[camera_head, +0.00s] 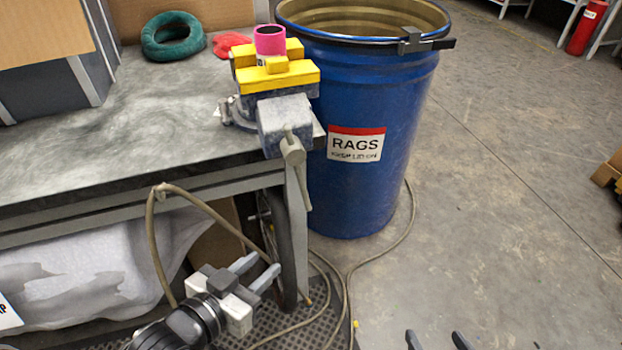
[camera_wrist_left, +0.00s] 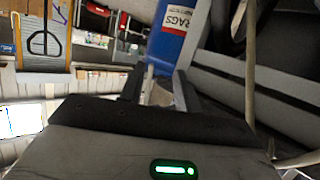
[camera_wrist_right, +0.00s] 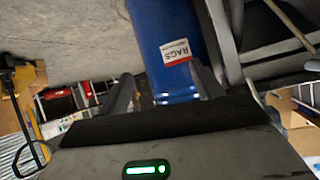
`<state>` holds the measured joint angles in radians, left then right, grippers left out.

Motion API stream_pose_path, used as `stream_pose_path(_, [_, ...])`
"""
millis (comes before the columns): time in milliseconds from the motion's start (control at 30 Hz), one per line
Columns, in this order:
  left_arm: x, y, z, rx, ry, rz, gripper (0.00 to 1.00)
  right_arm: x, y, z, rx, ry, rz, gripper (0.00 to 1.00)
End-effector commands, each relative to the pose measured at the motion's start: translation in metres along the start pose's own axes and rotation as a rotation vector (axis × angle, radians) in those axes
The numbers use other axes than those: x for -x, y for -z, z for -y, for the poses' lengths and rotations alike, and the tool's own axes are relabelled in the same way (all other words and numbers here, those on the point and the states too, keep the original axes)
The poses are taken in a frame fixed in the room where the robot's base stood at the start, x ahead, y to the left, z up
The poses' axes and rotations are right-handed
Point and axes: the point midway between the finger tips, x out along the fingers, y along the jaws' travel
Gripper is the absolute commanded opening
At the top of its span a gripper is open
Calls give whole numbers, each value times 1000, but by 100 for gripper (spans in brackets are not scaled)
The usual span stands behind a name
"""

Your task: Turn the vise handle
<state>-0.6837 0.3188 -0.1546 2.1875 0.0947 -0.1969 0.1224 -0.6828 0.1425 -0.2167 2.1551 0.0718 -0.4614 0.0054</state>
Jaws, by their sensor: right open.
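The vise (camera_head: 285,120) is grey with yellow jaw pads and sits on the right corner of the workbench. Its handle (camera_head: 301,185) is a thin grey bar hanging down from the round screw head at the front, slightly slanted. A pink ring (camera_head: 269,40) is at the yellow jaws. My left gripper (camera_head: 257,269) is open and empty, below and left of the handle, apart from it. In the left wrist view, a pale bar and grey shape show between the fingers (camera_wrist_left: 160,88); I cannot tell for sure what they are. My right gripper (camera_head: 437,341) is open at the bottom edge, far from the vise.
A blue barrel (camera_head: 345,200) labelled RAGS stands right behind the vise. The workbench (camera_head: 100,150) has a green ring (camera_head: 173,36) and a red cloth (camera_head: 230,43) on it. A hose (camera_head: 205,208) loops near my left gripper. The floor at right is open.

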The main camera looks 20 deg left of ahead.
Motion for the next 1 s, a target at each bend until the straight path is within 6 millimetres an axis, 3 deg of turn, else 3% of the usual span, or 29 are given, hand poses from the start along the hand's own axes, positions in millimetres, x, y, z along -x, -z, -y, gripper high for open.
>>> stream_pose_path(33, [-2, 4, 7, -12, -32, -93, 33, -10, -16, 0, -15, 7, -8, 66])
stream_pose_path(200, [7, 49, 9, -1, -115, -289, 33, -11, -16, 2, -39, 19, -30, 66])
stream_pose_path(367, [-5, 62, 8, 4, -119, -310, 33, -9, -12, 3, -41, 19, -31, 66])
stream_pose_path(1000, [-122, 98, -7, 3, -118, -305, 33, -10, -14, 3, -40, 19, -29, 66])
